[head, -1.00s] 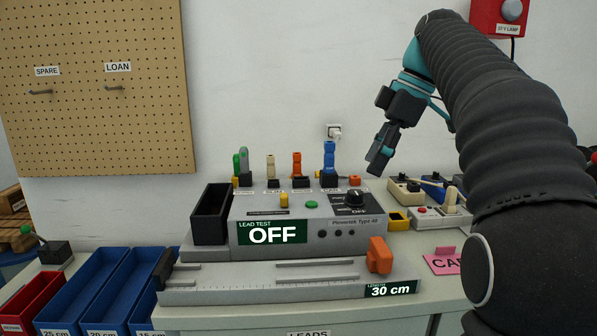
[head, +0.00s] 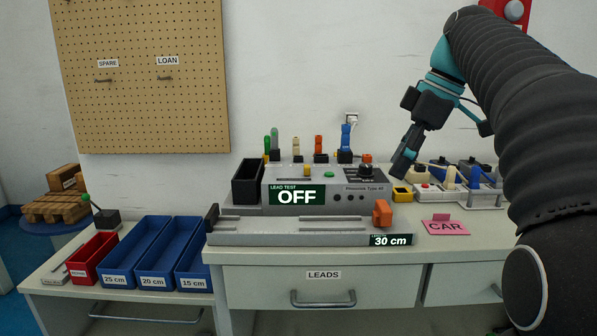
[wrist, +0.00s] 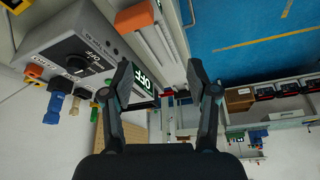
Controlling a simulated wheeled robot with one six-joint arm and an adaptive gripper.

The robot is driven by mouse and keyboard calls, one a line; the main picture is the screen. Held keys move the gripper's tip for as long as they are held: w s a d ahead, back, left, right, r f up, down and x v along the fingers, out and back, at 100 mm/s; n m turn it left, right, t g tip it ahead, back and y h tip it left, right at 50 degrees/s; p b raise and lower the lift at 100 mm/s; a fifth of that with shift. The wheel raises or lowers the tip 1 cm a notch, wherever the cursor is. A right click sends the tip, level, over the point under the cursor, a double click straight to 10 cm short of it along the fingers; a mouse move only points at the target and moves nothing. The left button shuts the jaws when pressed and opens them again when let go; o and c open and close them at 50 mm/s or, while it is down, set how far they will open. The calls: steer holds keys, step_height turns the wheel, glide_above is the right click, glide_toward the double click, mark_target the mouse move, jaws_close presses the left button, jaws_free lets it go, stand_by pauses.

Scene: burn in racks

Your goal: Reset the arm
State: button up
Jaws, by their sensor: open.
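My arm reaches in from the right in the head view, bent downward at the wrist. My gripper (head: 404,168) hangs above the bench, to the right of the grey lead tester. In the wrist view my gripper (wrist: 160,78) shows two fingers spread apart with nothing between them. The lead tester (head: 345,201) reads OFF, and its face also shows in the wrist view (wrist: 110,50). The gripper is apart from the tester and from the things on the bench.
A measuring fixture (head: 290,238) reading 30 cm lies in front of the tester. Blue bins (head: 137,250) and a red bin (head: 92,255) sit at left. A pegboard (head: 140,110) hangs behind. Power strips (head: 462,188) lie at right.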

steer(key=s+a+f+m+t+h, duration=0.1)
steer(key=s+f+m+t+h, duration=0.1)
steer(key=s+f+m, duration=0.5)
steer(key=s+a+f+m+t+h, duration=0.1)
steer(key=s+f+m, duration=0.6)
steer(key=s+f, duration=0.7)
step_height(320, 180, down, 5)
steer(key=shift+s+f+t+h, duration=0.1)
steer(key=shift+s+t+h, duration=0.15)
steer(key=shift+t+h, duration=0.35)
